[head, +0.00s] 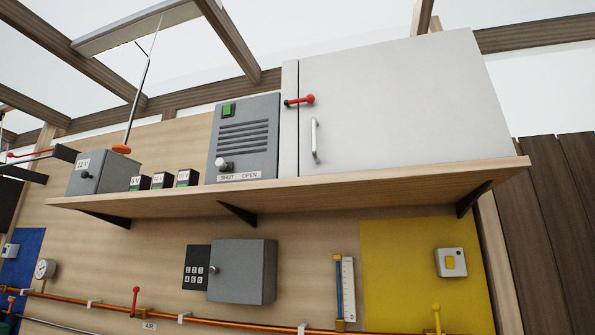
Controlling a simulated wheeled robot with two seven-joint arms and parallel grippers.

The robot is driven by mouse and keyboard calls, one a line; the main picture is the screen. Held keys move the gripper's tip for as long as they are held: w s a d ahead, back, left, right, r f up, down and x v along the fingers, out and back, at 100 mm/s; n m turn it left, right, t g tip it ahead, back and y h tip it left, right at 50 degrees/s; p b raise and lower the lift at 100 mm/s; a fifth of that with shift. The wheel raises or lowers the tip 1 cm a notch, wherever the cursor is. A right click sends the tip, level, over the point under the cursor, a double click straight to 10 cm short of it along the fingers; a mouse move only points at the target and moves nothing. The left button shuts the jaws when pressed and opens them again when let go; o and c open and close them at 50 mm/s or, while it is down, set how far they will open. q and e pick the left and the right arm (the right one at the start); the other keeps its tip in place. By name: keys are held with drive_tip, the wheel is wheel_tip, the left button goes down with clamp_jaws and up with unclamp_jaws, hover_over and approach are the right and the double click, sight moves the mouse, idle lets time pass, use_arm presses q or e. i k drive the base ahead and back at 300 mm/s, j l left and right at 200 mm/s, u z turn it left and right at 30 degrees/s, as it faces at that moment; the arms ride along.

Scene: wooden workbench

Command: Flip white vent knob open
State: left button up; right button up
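The knob is at the left, above the SHUT word. A green square (228,110) is at the panel's upper left. Neither of my grippers shows in the head view.
The panel stands on a wooden shelf (330,185), beside a large white cabinet (400,110) with a red lever (300,100). A grey 12 V box (98,176) and small dark boxes (160,180) are to its left. A grey wall box (243,272) hangs below.

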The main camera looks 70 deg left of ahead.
sight(221, 162)
drive_tip(key=u, duration=2.55)
